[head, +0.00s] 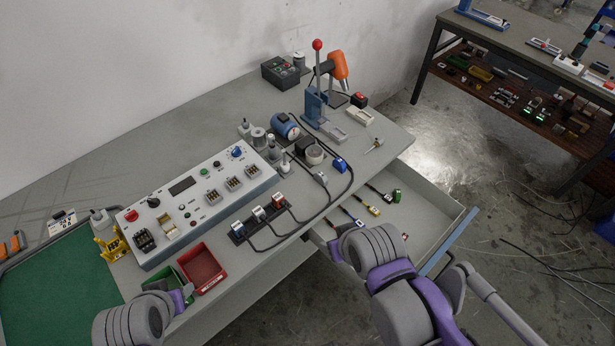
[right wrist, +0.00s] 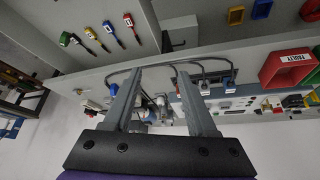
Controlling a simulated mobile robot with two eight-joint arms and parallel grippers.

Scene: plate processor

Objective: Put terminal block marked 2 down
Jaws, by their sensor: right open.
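I cannot read a mark 2 on any block, so I cannot tell which thing is terminal block 2. Three small grey terminal-like blocks (head: 233,184) sit in a row on the white control panel (head: 185,238). A black strip (head: 238,235) with three cabled plugs lies in front of the panel. My right gripper (right wrist: 158,73) is open, with nothing visibly held between its fingers. My right arm reaches over the drawer's left end in the head view, where its fingers are hidden.
The open drawer (head: 437,187) holds several small coloured plugs, also seen in the right wrist view (right wrist: 87,32). A red bin (head: 203,268) and a green bin (head: 163,278) stand near the table front. A blue lever press (head: 318,105) stands behind.

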